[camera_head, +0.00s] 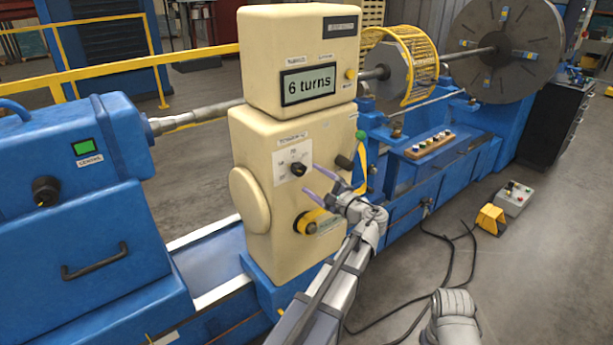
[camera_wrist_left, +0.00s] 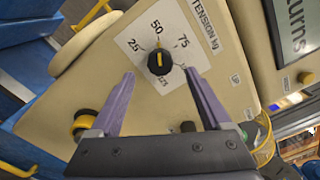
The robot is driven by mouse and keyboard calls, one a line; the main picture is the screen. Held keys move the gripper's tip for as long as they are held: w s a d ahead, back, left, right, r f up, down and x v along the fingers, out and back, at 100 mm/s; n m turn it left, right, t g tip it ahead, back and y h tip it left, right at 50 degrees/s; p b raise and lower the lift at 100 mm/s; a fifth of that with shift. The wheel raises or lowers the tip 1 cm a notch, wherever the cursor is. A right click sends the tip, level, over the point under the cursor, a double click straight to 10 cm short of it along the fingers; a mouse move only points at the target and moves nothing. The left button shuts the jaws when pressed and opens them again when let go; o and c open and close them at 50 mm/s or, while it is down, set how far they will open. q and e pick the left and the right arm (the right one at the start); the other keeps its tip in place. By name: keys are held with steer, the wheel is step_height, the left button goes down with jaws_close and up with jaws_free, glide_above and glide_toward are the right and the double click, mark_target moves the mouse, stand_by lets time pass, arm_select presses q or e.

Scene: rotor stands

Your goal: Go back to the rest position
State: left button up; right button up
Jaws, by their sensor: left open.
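My left gripper (camera_head: 311,179) is open and empty in the head view, in front of the cream control unit (camera_head: 262,215). Its purple fingers point at the black tension knob (camera_head: 298,169). In the left wrist view the open fingers of my left gripper (camera_wrist_left: 160,73) frame the knob (camera_wrist_left: 158,62) from either side, with a visible gap to each. The knob's yellow mark points close to 50 on the dial. A grey part of my other arm shows at the bottom right of the head view; its gripper fingers are not visible.
The display (camera_head: 308,86) reads "6 turns". A yellow-handled control (camera_head: 306,222) sits below the knob. Cables, a yellow pedal (camera_head: 491,219) and a button box (camera_head: 514,198) lie right.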

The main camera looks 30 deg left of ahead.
arm_select(q)
steer(key=shift+v, duration=0.85)
steer(key=s+d+f+n+g+h, duration=0.25)
steer(key=s+d+f+h, duration=0.3)
steer(key=d+f, duration=0.3)
steer(key=s+d+f+n+g+h, duration=0.2)
steer(key=s+d+f+n+h, duration=0.15)
steer(key=s+d+f, duration=0.45)
steer(key=s+d+f+g+h, duration=0.1)
steer(key=s+d+f+h, duration=0.1)
steer(key=s+d, duration=0.3)
steer(key=s+d+f+g+h, duration=0.1)
steer(key=s+d+f+h, duration=0.2)
steer(key=d, duration=0.5)
steer(key=shift+s+f+n+g+h, duration=0.2)
steer(key=shift+s+n+g+h, duration=0.15)
steer(key=shift+s+h, duration=0.6)
steer(key=shift+s+y, duration=0.15)
steer(key=shift+y, duration=0.1)
steer(key=shift+c, duration=0.2)
